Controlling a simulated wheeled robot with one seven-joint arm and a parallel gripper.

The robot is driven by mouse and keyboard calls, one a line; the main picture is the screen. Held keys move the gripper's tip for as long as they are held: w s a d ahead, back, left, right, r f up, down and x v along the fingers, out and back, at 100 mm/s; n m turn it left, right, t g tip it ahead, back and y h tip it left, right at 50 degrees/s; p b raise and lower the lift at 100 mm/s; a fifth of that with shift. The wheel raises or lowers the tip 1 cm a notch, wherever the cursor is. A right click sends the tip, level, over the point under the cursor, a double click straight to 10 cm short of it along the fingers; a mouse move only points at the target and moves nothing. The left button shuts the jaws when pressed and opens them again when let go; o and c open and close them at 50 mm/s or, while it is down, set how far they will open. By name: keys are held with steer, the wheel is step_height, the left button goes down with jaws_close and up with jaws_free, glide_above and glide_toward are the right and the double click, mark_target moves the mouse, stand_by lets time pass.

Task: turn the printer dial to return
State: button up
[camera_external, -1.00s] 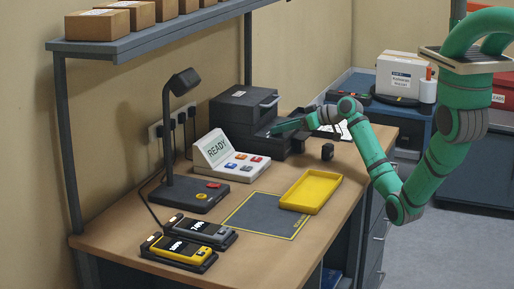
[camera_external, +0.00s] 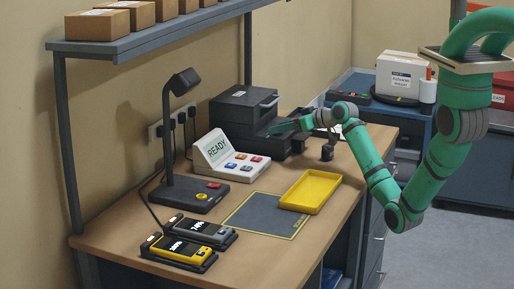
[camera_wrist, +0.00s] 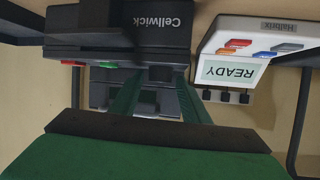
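The dark printer (camera_external: 243,107) stands at the back of the desk, with a lower front part (camera_external: 262,138) near my gripper. In the wrist view, which shows it upside down, its dark body (camera_wrist: 162,32) reads "Cellwick". A small dark knob-like part (camera_wrist: 162,74), possibly the dial, shows at its edge; I cannot read any dial marks. My gripper (camera_external: 274,128) reaches in from the right beside the printer front. In the wrist view my gripper's two green fingers (camera_wrist: 160,80) are apart, with the knob-like part between or just beyond their tips. Contact cannot be told.
A white console (camera_external: 227,155) reading "READY" stands left of the printer, close to my fingers in the wrist view (camera_wrist: 262,42). A small black object (camera_external: 327,152) stands under my wrist. A yellow tray (camera_external: 310,207), a lamp (camera_external: 182,82) and two handheld devices stand nearer.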

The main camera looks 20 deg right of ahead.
steer(key=shift+d, duration=0.1)
steer(key=v, duration=1)
steer(key=shift+s+r, duration=0.2)
steer(key=shift+s, duration=0.1)
steer(key=shift+d, duration=0.25)
